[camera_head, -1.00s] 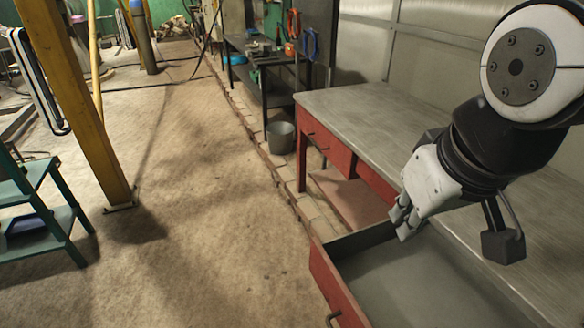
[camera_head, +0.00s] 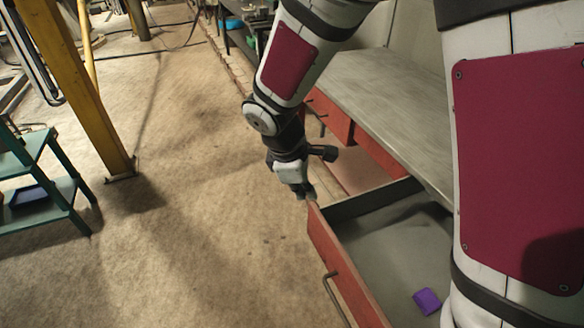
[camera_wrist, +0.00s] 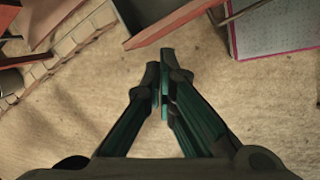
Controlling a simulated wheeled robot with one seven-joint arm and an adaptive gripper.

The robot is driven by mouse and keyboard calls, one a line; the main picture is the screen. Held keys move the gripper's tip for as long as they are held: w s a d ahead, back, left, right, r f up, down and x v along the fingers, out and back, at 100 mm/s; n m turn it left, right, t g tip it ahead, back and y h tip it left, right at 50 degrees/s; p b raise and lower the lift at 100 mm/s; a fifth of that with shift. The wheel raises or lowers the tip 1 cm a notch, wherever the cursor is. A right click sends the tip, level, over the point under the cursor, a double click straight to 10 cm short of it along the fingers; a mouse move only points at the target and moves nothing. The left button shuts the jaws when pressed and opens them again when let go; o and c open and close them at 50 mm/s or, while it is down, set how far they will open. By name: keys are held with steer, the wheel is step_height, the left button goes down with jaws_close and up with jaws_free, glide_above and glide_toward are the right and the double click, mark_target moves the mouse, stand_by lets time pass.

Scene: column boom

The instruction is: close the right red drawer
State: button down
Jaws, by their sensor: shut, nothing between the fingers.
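The right red drawer (camera_head: 345,275) stands pulled out from the metal-topped table, with its grey inside open to view. Its dark bar handle (camera_head: 333,297) is on the outer face of the red front. A small purple block (camera_head: 427,301) lies in the drawer. My gripper (camera_head: 306,193) points down at the far end of the drawer front, on its outer side. In the wrist view the fingers (camera_wrist: 163,68) are together and empty, just beside the red front's edge (camera_wrist: 170,27). I cannot tell whether they touch it.
The metal tabletop (camera_head: 385,95) lies behind the drawer, with another red drawer (camera_head: 328,115) farther along it. A yellow post (camera_head: 85,95) and a green step stand (camera_head: 45,190) are at left. The floor (camera_head: 200,230) between is clear.

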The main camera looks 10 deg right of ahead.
steer(key=a+f+n+h, duration=0.1)
steer(key=a+f+n, duration=0.2)
steer(key=f, duration=0.4)
steer(key=a+f+n, duration=0.3)
steer(key=f, duration=0.3)
steer(key=w+d+f+p, duration=0.2)
steer(key=d+f, duration=0.5)
steer(key=f, duration=0.2)
steer(key=shift+d+f, duration=0.35)
steer(key=shift+d, duration=0.1)
steer(key=b, duration=0.6)
glide_above(402, 213)
steer(key=a, duration=0.2)
steer(key=shift+s+d, duration=0.2)
steer(key=shift+w+d+b, duration=0.15)
steer(key=shift+d+b, duration=0.2)
steer(key=shift+d, duration=0.4)
